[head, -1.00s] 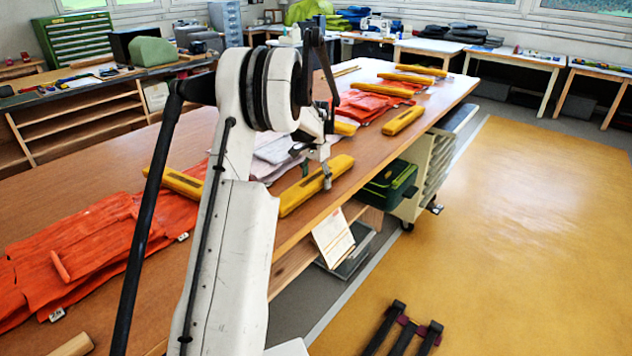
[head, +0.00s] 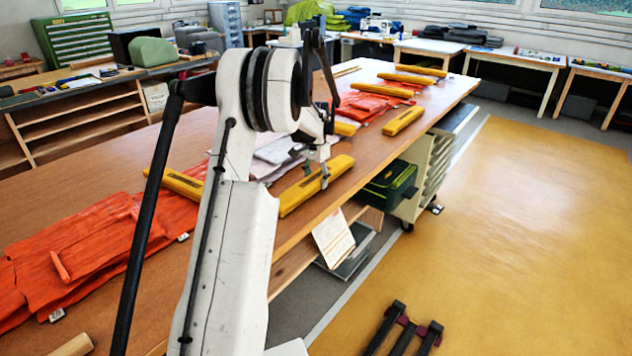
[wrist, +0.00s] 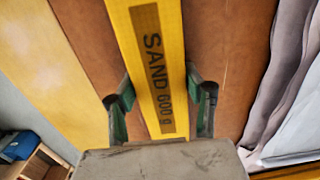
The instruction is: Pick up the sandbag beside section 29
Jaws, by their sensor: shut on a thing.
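The yellow sandbag (head: 298,199) lies near the right edge of the long wooden table, beside pale folded fabric (head: 274,152). In the wrist view the sandbag (wrist: 152,60) reads "SAND 600 g". My gripper (head: 316,173) is above the table and shut across the sandbag. The wrist view shows its green-padded fingers (wrist: 161,104) against both long sides. The sandbag seems to rest on the table; no gap beneath it can be made out. A number 29 is not readable on the pale fabric. My arm hides part of the table and fabric.
Orange fabric (head: 95,243) with another yellow sandbag (head: 180,184) lies to the left. More yellow sandbags (head: 404,121) and orange fabric lie farther along the table. A green crate (head: 390,186) stands below the right edge. The yellow floor (head: 520,230) at right is largely open.

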